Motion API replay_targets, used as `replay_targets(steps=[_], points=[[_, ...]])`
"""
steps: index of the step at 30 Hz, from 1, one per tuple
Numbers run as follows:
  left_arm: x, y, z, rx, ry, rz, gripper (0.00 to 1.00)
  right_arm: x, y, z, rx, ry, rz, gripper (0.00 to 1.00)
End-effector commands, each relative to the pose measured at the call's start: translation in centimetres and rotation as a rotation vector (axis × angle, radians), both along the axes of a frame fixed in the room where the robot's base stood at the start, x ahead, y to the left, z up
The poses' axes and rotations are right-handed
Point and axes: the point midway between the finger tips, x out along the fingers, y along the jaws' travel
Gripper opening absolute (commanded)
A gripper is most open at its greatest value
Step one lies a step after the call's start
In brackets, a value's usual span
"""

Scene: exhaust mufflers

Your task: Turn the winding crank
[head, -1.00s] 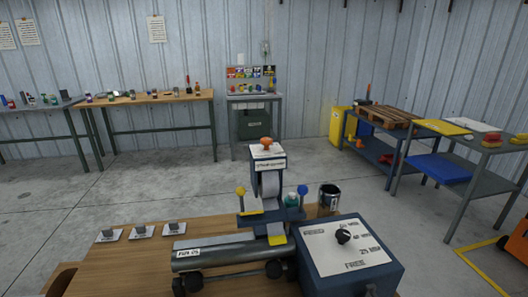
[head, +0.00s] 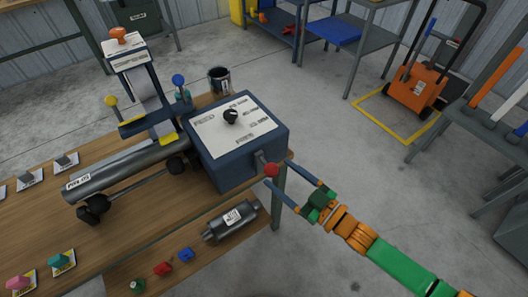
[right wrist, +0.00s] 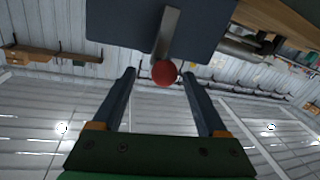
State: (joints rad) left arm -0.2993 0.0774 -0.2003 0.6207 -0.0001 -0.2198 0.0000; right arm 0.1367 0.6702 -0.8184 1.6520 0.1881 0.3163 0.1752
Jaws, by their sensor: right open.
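The winding crank (head: 260,159) is a short grey arm with a red ball knob (head: 271,170) on the right side of the blue box (head: 243,172). In the right wrist view the knob (right wrist: 164,73) hangs at the end of the grey crank arm (right wrist: 167,36). My right gripper (head: 278,176) is open, with its two blue fingers reaching toward the knob. In the right wrist view the knob shows between the fingertips (right wrist: 159,75), with a gap on each side. My left gripper is not in view.
The blue box has a dial (head: 231,116) on its labelled white top. A grey muffler pipe (head: 125,174) lies left of it on the wooden workbench (head: 130,220). Another muffler (head: 229,221) is on the lower shelf.

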Motion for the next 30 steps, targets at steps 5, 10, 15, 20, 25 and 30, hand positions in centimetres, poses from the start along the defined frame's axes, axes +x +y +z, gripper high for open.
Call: replay_targets(steps=[5,10,15,20,25,30], points=[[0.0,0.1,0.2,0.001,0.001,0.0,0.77,2.2,2.6,0.4,0.007,-0.006,0.005,0.76],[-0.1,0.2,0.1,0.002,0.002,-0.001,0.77,4.1,4.6,0.2,0.004,-0.002,0.002,0.76],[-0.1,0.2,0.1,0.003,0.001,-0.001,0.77,4.6,5.1,0.1,0.003,-0.001,0.003,0.76],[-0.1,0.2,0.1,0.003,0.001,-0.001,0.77,4.6,5.1,0.1,0.002,0.0,0.002,0.7],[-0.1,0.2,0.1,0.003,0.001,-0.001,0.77,4.5,5.1,0.1,0.002,0.0,0.002,0.24],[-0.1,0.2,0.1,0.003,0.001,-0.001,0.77,4.5,5.1,0.0,0.0,0.001,0.003,0.0]])
